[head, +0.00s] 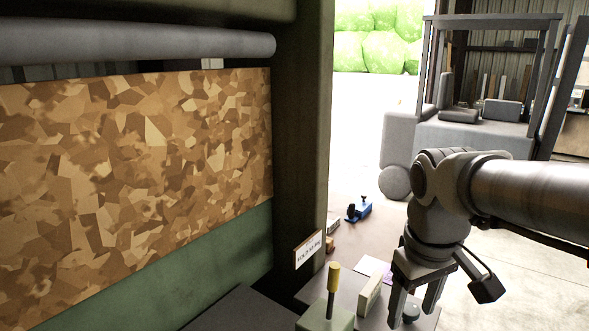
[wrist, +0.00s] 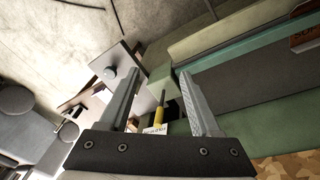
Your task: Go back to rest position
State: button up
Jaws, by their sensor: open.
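My gripper (head: 412,312) hangs at the lower right of the head view, pointing down, with its two fingers apart. Its fingers are also spread in the wrist view (wrist: 158,74), with nothing held between them. In the head view a small dark round knob shows between the fingertips, over the grey tabletop (head: 345,285). I cannot tell whether the fingers touch it.
A yellow-handled lever (head: 333,279) stands on a green block, left of a cream block (head: 370,294). A small sign (head: 308,249) is on the dark post (head: 302,130). A blue item (head: 360,210) lies farther back. A patterned brown panel (head: 130,170) fills the left.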

jog(key=s+a+f+m+t, duration=0.1)
jog(key=s+a+m+t, duration=0.2)
jog(key=s, duration=0.5)
jog(key=shift+a+f+m+t+y+b, duration=0.25)
jog(key=shift+a+m+t+y+b, duration=0.05)
jog(key=shift+t+b, duration=0.1)
jog(key=shift+s+a, duration=0.1)
